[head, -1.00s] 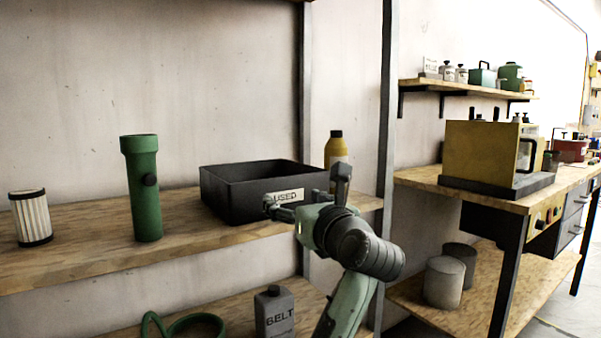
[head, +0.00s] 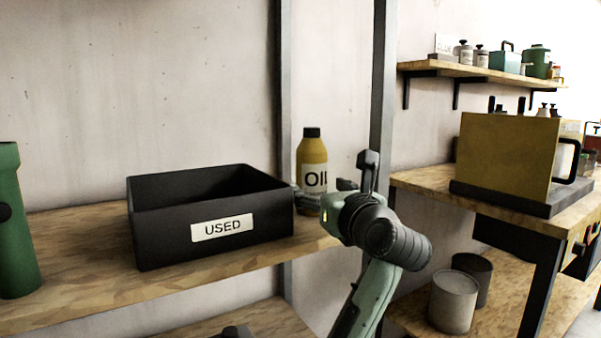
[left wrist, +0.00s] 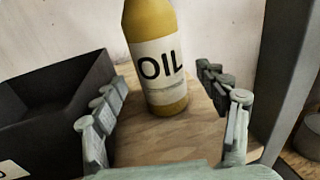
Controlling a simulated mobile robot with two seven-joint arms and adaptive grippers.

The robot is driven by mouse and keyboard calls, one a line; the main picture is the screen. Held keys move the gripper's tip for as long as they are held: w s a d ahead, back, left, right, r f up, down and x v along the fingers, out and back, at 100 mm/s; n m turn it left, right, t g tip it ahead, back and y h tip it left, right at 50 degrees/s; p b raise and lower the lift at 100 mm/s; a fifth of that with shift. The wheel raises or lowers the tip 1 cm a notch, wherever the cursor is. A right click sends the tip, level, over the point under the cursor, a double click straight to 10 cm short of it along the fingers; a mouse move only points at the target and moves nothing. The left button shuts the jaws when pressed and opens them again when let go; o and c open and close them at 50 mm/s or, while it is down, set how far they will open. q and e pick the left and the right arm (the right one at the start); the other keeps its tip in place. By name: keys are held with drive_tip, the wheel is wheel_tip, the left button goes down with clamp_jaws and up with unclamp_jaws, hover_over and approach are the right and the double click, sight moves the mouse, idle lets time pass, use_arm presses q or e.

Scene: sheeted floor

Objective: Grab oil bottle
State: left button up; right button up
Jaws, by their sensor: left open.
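The oil bottle (head: 312,165) is yellow with a black cap and a white OIL label. It stands upright on the wooden shelf, just right of the black bin, in the head view. My left gripper (head: 335,188) is in front of it, and the gripper and black bin hide part of its base. In the left wrist view the bottle (left wrist: 158,60) stands ahead, between and beyond the two spread fingers of the gripper (left wrist: 165,125). The gripper is open and empty, apart from the bottle. My right gripper does not show.
The black bin marked USED (head: 155,235) stands close left of the bottle. A dark shelf post (head: 381,90) rises on the right. A green cylinder (head: 15,225) stands at far left. A workbench (head: 440,185) with a yellow box (head: 505,155) is at right.

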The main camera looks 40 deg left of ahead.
sight(317, 184)
use_arm(q)
drive_tip(key=x, duration=0.2)
drive_tip(key=shift+w+a+r, duration=0.15)
drive_tip(key=shift+w+a, duration=0.1)
drive_tip(key=shift+a, duration=0.1)
drive_tip(key=shift+w+a+r+p, duration=0.1)
drive_tip(key=shift+w+a+p, duration=0.1)
drive_tip(key=shift+a+p, duration=0.1)
drive_tip(key=x, duration=0.4)
drive_tip(key=shift+w+a+p, duration=0.25)
drive_tip(key=shift+a+p, duration=0.05)
drive_tip(key=shift+p, duration=0.1)
clamp_jaws()
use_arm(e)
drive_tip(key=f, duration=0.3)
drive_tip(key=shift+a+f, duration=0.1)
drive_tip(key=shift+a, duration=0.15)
